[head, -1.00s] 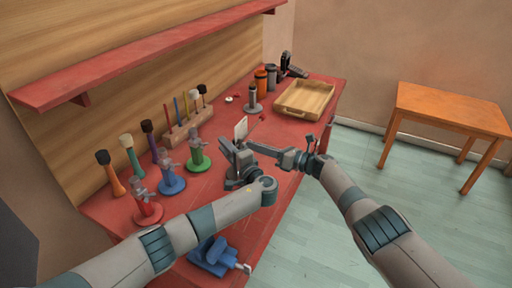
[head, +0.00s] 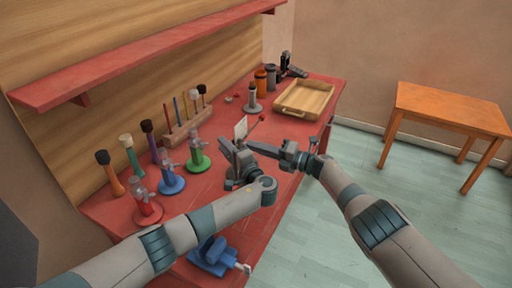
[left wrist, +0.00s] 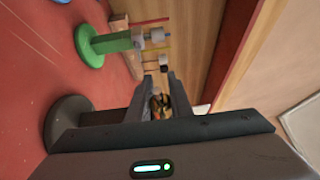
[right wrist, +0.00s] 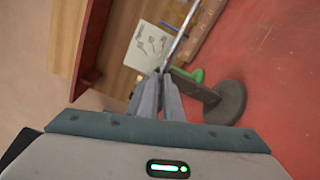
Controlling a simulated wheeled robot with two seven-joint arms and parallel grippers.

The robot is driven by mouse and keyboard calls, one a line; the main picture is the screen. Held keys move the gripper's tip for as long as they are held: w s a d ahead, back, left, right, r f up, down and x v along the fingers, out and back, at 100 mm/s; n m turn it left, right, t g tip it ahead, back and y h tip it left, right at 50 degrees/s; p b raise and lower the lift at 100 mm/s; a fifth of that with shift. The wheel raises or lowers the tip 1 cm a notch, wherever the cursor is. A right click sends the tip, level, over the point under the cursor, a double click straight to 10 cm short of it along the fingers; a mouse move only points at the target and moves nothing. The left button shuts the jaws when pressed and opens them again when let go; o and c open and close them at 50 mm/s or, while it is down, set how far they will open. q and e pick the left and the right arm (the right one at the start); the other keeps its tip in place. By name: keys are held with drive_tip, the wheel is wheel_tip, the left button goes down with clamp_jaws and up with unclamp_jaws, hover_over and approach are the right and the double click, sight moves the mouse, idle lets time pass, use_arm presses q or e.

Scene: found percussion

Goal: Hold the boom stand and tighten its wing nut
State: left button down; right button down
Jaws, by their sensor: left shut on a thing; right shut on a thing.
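The boom stand has a dark round base, seen in the left wrist view (left wrist: 66,122) and the right wrist view (right wrist: 228,102). A thin grey rod (right wrist: 182,36) slants up beyond my right fingers. My left gripper (head: 229,149) is shut on the stand's upright; a brassy piece (left wrist: 160,106) shows between its fingers. My right gripper (head: 252,147) comes in from the right and is shut at the stand's joint, close to the left fingers. The wing nut is hidden between the right fingertips (right wrist: 160,80). The grippers cover much of the stand in the head view.
Red, blue and green (head: 198,156) small stands and several mallets line the bench's left side. A blue clamp-like tool (head: 212,255) lies at the near edge. A wooden tray (head: 305,98) and bottles stand at the back.

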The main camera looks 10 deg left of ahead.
drive_tip(key=shift+f+m, duration=0.1)
drive_tip(key=shift+m, duration=1.2)
drive_tip(key=c, duration=1.9)
unclamp_jaws()
drive_tip(key=shift+c, duration=0.2)
drive_tip(key=shift+d, duration=0.1)
drive_tip(key=v, duration=1.2)
